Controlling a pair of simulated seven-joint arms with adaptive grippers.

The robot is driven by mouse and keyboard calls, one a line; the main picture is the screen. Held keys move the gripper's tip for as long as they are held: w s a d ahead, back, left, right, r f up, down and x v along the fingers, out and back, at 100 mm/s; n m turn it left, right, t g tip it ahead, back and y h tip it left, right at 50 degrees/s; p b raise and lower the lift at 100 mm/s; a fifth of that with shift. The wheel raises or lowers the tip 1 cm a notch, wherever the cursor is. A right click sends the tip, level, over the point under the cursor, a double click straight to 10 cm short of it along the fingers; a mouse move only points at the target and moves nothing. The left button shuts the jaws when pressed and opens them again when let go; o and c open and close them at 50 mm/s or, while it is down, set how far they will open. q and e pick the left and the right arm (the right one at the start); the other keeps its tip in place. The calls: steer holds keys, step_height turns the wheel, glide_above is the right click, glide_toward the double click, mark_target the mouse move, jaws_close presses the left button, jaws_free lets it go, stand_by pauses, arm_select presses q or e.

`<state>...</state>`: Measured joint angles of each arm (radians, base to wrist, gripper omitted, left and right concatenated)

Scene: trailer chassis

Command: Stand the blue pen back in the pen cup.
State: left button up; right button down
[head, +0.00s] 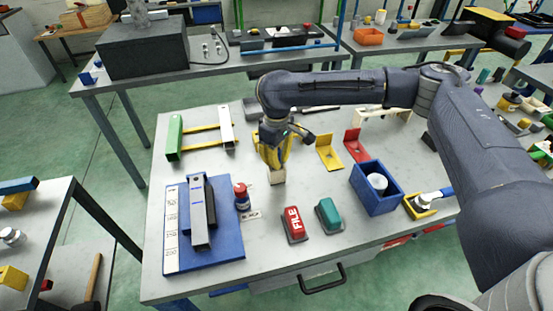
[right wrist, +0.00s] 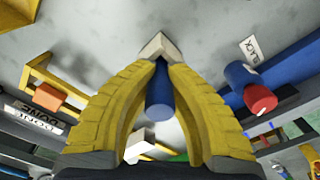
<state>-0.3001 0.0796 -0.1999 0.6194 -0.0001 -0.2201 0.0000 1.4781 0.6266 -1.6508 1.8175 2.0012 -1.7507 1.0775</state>
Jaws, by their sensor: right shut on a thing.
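My right gripper (head: 277,164) reaches down over the middle of the table, its yellow fingers closed together. In the right wrist view the fingers (right wrist: 158,66) converge on the blue pen (right wrist: 158,92), a plain blue cylinder running lengthwise between them. The fingers hide the pen in the head view. My left gripper is not in view.
A blue bottle with a red cap (head: 242,198) stands left of the gripper, beside a blue board (head: 230,248) with grey bars. A red FILE block (head: 295,225) and a teal block (head: 329,216) lie in front. A blue bin (head: 378,203) stands at right.

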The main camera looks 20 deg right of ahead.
steer(key=c, duration=1.5)
jaws_free()
steer(key=shift+f, duration=0.1)
step_height(320, 180, up, 12)
steer(key=shift+r, duration=0.2)
